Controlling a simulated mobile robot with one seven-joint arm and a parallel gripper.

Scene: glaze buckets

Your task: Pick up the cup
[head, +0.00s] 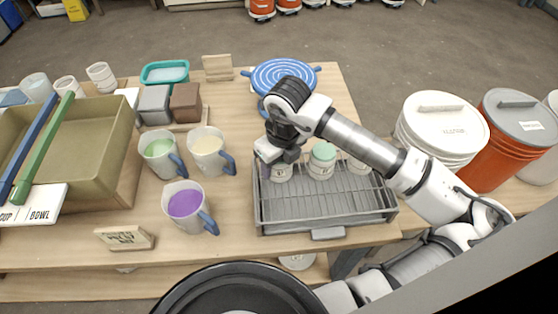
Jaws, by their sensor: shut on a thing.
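My gripper (277,160) points down over the left back part of a grey wire rack tray (325,217). It is shut on a small white cup (281,173) with dark marks on its side. My gripper hides the cup's top, and I cannot tell whether its base touches the rack. A similar cup with a green top (322,161) stands just right of it, and another pale one (359,166) is partly behind my arm. Three mugs with blue handles, filled with green (159,148), cream (207,146) and purple (185,204), stand left of the rack.
A blue striped round turntable (283,75) is behind my gripper. A small wooden sign (124,238) is at the front. Lidded buckets (443,125) stand at right. The front middle of the table is clear.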

